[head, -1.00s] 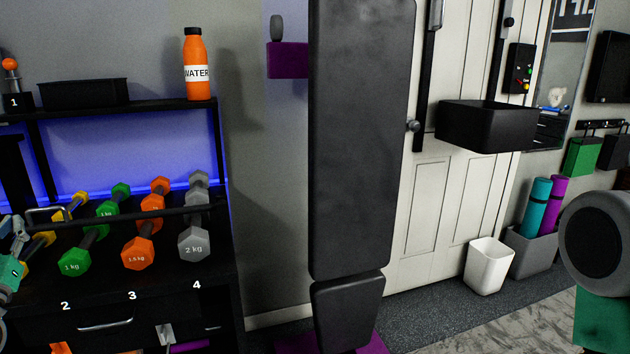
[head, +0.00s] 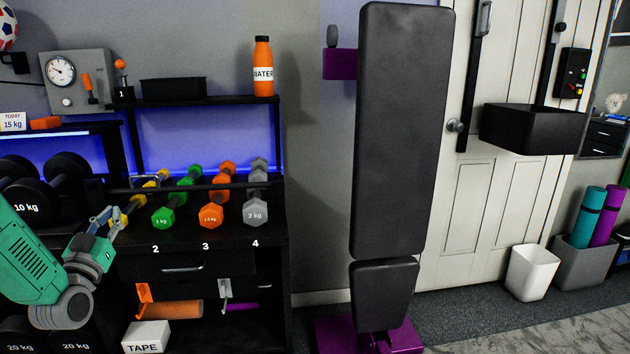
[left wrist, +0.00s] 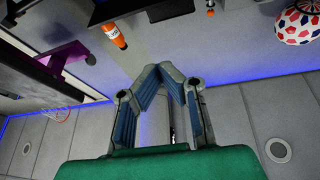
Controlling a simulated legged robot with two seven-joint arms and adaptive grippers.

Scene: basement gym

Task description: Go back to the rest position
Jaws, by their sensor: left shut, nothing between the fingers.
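My left gripper (head: 110,217) is in front of the left end of the dumbbell rack (head: 185,240) in the head view, on my green and grey arm. It is shut with nothing between its fingers. In the left wrist view its fingertips (left wrist: 165,70) meet in a point, with an orange bottle (left wrist: 114,36) and a ball (left wrist: 298,22) beyond them. My right gripper is not in the head view.
The rack holds yellow, green (head: 164,217), orange (head: 211,215) and grey (head: 256,212) dumbbells. A water bottle (head: 263,66) stands on the shelf above. A tall padded bench (head: 400,130) stands mid-view before a white door (head: 480,210). A white bin (head: 532,272) stands on the floor at right.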

